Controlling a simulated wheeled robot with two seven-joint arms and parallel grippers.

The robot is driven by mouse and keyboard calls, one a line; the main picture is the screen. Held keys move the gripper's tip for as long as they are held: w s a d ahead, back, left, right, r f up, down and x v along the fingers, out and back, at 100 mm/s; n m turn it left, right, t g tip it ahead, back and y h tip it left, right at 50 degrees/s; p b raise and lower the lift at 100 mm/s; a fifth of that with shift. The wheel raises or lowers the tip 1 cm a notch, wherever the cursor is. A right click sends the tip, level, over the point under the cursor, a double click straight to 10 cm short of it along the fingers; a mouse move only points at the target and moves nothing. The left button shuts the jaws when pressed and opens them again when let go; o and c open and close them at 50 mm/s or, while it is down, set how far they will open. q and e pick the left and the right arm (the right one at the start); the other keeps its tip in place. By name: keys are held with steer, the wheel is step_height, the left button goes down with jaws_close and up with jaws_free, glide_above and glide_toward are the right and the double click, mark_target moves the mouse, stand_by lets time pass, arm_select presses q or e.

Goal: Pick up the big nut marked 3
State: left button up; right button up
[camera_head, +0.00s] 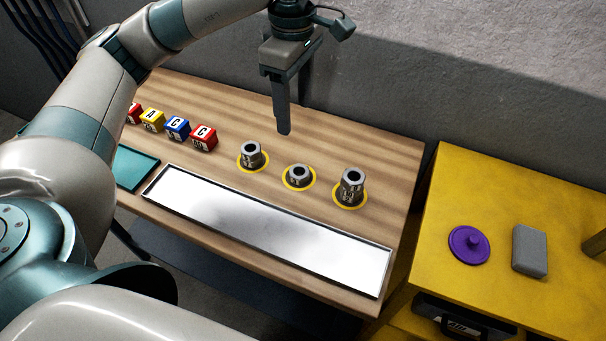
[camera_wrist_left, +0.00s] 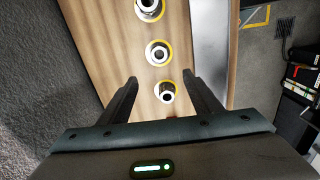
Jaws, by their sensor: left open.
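Three grey hollow nuts stand upright in a row on the wooden table, each on a yellow-ringed spot. The tallest is the right nut (camera_head: 351,187); its dark marking seems to include a 3 but is small. The middle nut (camera_head: 299,175) is the shortest, and the left nut (camera_head: 251,156) is of middle height. In the left wrist view the tallest nut (camera_wrist_left: 149,9) is cut by the top edge. My left gripper (camera_head: 286,125) is open and empty, pointing down above the table behind the row, apart from the nuts. My right gripper is out of view.
A long metal tray (camera_head: 180,189) lies in front of the nuts. Lettered blocks (camera_head: 204,138) and a teal tray (camera_head: 130,165) are to the left. A yellow cabinet (camera_head: 480,190) at right holds a purple lid (camera_head: 468,245) and a grey block (camera_head: 530,251). A grey wall is behind.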

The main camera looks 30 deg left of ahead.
arm_select(q)
steer(key=p, duration=0.1)
glide_toward(297, 170)
steer(key=shift+f+p, duration=0.9)
steer(key=shift+p, duration=0.15)
steer(key=shift+f, duration=0.7)
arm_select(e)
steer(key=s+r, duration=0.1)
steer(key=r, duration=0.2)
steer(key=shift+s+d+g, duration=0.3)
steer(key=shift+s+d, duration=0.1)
